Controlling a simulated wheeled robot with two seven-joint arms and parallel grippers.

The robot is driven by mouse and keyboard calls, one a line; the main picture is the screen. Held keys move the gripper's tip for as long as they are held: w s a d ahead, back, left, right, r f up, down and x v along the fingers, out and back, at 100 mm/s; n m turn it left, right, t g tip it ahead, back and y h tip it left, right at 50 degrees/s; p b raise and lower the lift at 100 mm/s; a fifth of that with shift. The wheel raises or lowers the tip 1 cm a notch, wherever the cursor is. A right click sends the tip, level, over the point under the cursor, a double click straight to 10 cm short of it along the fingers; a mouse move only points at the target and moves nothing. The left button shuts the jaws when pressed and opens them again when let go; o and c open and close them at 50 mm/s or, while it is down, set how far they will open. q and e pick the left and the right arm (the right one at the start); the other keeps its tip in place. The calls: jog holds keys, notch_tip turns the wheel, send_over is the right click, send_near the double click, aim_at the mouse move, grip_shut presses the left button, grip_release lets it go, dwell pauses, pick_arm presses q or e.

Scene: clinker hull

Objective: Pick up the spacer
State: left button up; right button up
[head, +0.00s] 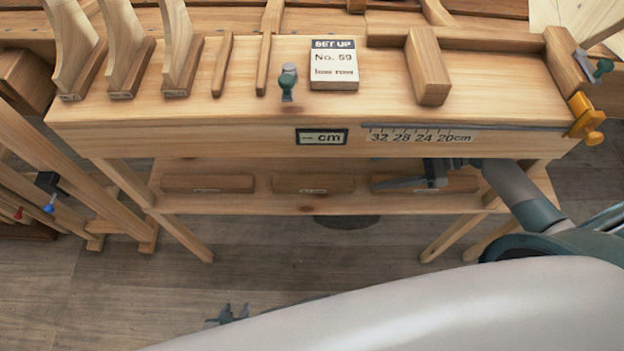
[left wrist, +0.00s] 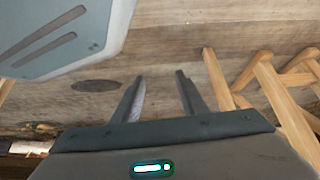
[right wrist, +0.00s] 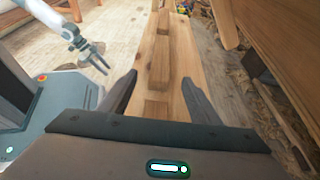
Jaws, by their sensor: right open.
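Three low wooden blocks with small labels lie in a row on the lower shelf: a left one (head: 208,183), a middle one (head: 313,184) and a right one (head: 455,184). The labels are too small to read, so I cannot tell which is the spacer. My right gripper (head: 392,183) is open at the right block and partly covers it. In the right wrist view its fingers (right wrist: 160,80) are apart, with a block (right wrist: 158,62) beyond and between the tips. My left gripper (head: 228,314) is open and empty over the floor, also in the left wrist view (left wrist: 160,76).
The bench top (head: 230,110) overhangs the shelf (head: 350,204). An orange clamp (head: 586,118) sits at the right corner. Bench legs flank the shelf.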

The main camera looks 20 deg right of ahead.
jog(key=shift+w+a+f+b, duration=0.15)
jog(key=shift+a+f+b, duration=0.2)
jog(key=shift+a, duration=0.1)
jog(key=b, duration=0.4)
send_near(325, 181)
jog(key=x, duration=0.5)
jog(key=shift+f, duration=0.1)
jog(key=shift+a+b, duration=0.3)
jog(key=shift+b, duration=0.05)
pick_arm(q)
jog(key=s+a+f+g+y, duration=0.1)
jog(key=s+a+f+g, duration=0.1)
jog(key=s+a+g, duration=0.1)
jog(key=shift+s+a+g, duration=0.3)
jog(key=shift+s+a, duration=0.15)
jog(key=shift+a, duration=0.3)
pick_arm(e)
jog(key=shift+w+a+f, duration=0.1)
jog(key=shift+w+a, duration=0.05)
jog(key=shift+a, duration=0.05)
jog(key=shift+a, duration=0.1)
